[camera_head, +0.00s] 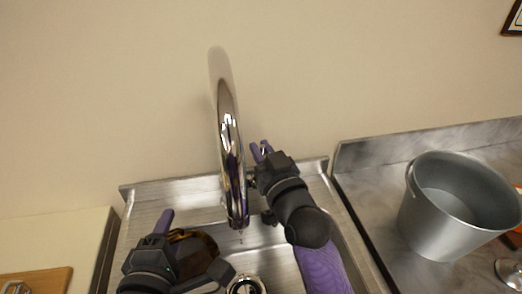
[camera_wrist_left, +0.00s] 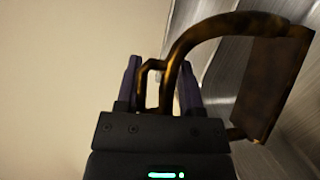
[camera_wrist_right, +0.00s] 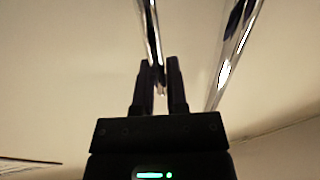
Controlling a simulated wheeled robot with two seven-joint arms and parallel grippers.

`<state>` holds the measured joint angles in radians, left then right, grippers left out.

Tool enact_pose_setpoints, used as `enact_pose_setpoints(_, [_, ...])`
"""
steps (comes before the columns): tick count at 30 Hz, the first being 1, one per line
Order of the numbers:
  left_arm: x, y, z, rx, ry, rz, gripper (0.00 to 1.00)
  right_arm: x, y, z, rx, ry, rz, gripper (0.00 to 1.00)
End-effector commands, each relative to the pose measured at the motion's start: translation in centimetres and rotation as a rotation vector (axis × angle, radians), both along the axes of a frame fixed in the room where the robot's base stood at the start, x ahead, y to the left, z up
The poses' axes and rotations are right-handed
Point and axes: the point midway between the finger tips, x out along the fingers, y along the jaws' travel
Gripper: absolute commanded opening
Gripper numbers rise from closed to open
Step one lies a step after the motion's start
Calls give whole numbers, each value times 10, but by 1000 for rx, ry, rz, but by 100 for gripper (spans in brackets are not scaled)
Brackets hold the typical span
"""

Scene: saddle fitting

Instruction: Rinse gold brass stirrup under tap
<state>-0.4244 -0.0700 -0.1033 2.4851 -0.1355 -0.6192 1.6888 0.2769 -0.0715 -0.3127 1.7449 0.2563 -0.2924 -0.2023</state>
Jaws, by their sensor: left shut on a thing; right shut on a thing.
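The gold brass stirrup (camera_head: 197,252), dark brown and mottled, is over the left part of the sink, partly hidden by my left gripper (camera_head: 166,226). The left wrist view shows the stirrup (camera_wrist_left: 273,85) with the left fingers shut on its narrow loop end; its wide foot plate hangs to the right. The chrome tap (camera_head: 229,150) arches over the sink, its spout to the right of the stirrup and apart from it. My right gripper (camera_head: 262,152) is beside the tap, shut on a thin chrome lever (camera_wrist_right: 152,40). No clear water stream shows under the spout.
The steel sink (camera_head: 145,207) has a round drain (camera_head: 246,285) at the bottom. A grey bucket (camera_head: 440,222) stands on the counter to the right. A wooden board (camera_head: 40,280) lies on the left counter. The wall is close behind the tap.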

Motion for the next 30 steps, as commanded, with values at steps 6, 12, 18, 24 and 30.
enact_pose_setpoints(6, [0,0,-2,0,-1,0,0,-2,-1,0,5,-24,1,0])
enact_pose_setpoints(12, [0,0,-2,0,-1,0,0,-2,-1,0,6,-23,1,42])
enact_pose_setpoints(18, [0,0,-2,0,-1,0,0,-2,0,0,6,-23,1,50])
enact_pose_setpoints(24, [0,0,1,0,-2,0,0,-9,-3,0,6,-22,0,50])
enact_pose_setpoints(30, [0,0,15,0,-7,0,0,-50,-20,-6,4,-19,1,50])
